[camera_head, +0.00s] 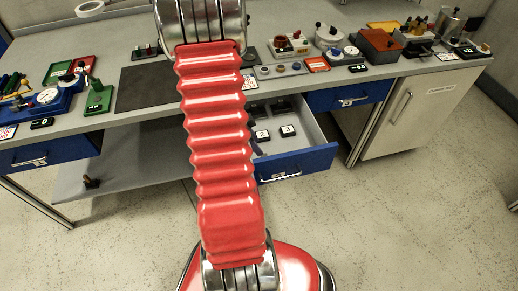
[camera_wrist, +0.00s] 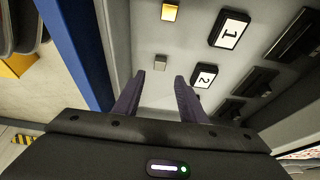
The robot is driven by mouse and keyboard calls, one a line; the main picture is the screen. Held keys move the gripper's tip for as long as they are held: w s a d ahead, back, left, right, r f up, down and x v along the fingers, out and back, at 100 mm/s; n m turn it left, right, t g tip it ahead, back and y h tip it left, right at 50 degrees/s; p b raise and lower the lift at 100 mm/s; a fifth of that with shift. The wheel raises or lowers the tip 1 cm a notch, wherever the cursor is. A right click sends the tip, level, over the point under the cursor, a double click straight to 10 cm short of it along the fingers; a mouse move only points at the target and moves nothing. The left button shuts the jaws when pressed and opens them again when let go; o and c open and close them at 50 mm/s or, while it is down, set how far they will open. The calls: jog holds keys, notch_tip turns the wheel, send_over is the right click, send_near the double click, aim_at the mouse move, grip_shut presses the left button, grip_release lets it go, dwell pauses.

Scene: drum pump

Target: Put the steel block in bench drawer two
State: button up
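A small grey block (camera_wrist: 160,62), which looks like the steel block, lies on the light floor of the open blue-fronted drawer (camera_head: 298,164). In the wrist view it sits just beyond my gripper (camera_wrist: 157,84). My gripper points down into the drawer, with its two dark fingers apart and nothing between them. A brass-coloured block (camera_wrist: 170,11) lies farther up in the same view. I cannot read the number on the drawer's front. In the head view my red arm hides the gripper and the grey block.
The drawer's blue front (camera_wrist: 75,50) is close on the wrist view's left. A shut drawer (camera_head: 348,97) and a white cabinet (camera_head: 420,115) stand right. The bench top is crowded.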

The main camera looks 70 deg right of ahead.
jog(key=shift+v, duration=2.2)
jog(key=w+a+r+n+t+h, duration=0.1)
jog(key=w+a+r+n+t, duration=0.4)
jog(key=w+a+r+n, duration=1.1)
jog(key=a+r+n+t+y, duration=0.1)
jog(key=a+r+n, duration=0.2)
jog(key=a, duration=0.6)
jog(key=a+r+n+t+y, duration=0.1)
jog(key=a+r+n+t, duration=0.1)
jog(key=a+n, duration=0.4)
jog(key=a+r+n+t+y, duration=0.1)
jog(key=a+r+n, duration=0.3)
jog(key=a, duration=0.9)
jog(key=shift+s+r+n+t, duration=0.3)
jog(key=shift+s+r+n, duration=0.1)
jog(key=shift+r, duration=0.05)
jog(key=shift+a, duration=0.1)
jog(key=shift+c, duration=0.9)
